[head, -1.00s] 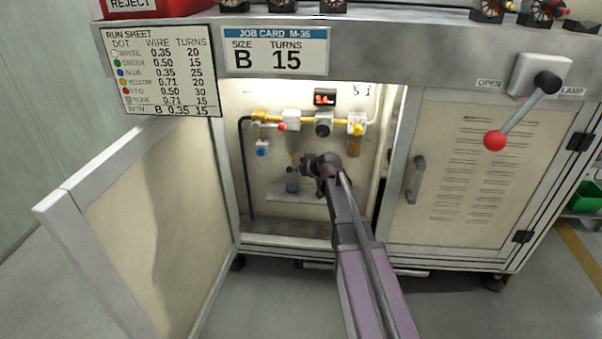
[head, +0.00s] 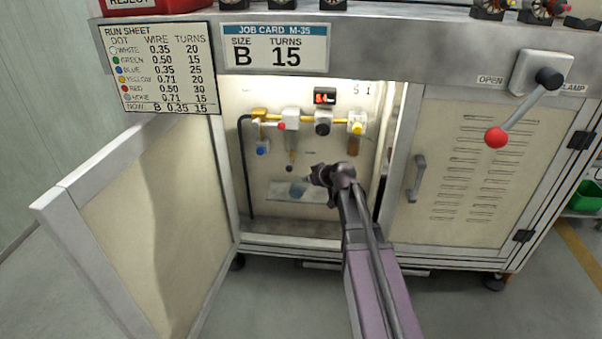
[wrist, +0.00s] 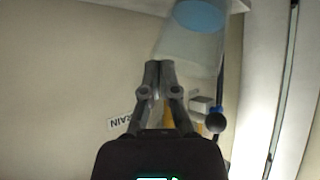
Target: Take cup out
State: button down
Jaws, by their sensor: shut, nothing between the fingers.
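The cup (head: 298,188) is small, translucent and bluish. It is inside the open cabinet, at the small shelf, and looks tilted in the head view. In the wrist view the cup (wrist: 190,45) is clear-walled with a blue disc at the top edge, partly cut off by the frame. My gripper (head: 313,175) is just right of the cup in the head view. In the wrist view my gripper (wrist: 159,66) has its fingertips together with nothing between them, close to the cup's wall. I cannot tell whether they touch it.
The small shelf (head: 283,196) is on the cabinet's back wall. Above it are valves on a yellow pipe (head: 272,118). The left door (head: 135,215) stands open; the right door (head: 460,170) is shut. A DRAIN label (wrist: 122,122), partly hidden, is near my fingers.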

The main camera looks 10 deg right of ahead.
jog(key=shift+s+d, duration=0.3)
jog(key=shift+s, duration=0.35)
jog(key=shift+r, duration=0.1)
jog(key=shift+r+p, duration=0.65)
jog(key=shift+p, duration=0.05)
jog(key=shift+r, duration=0.1)
jog(key=shift+r+p, duration=0.3)
jog(key=shift+p, duration=0.15)
jog(key=s+d, duration=0.5)
jog(key=s, duration=0.5)
jog(key=shift+s+d, duration=0.25)
jog(key=shift+s, duration=0.05)
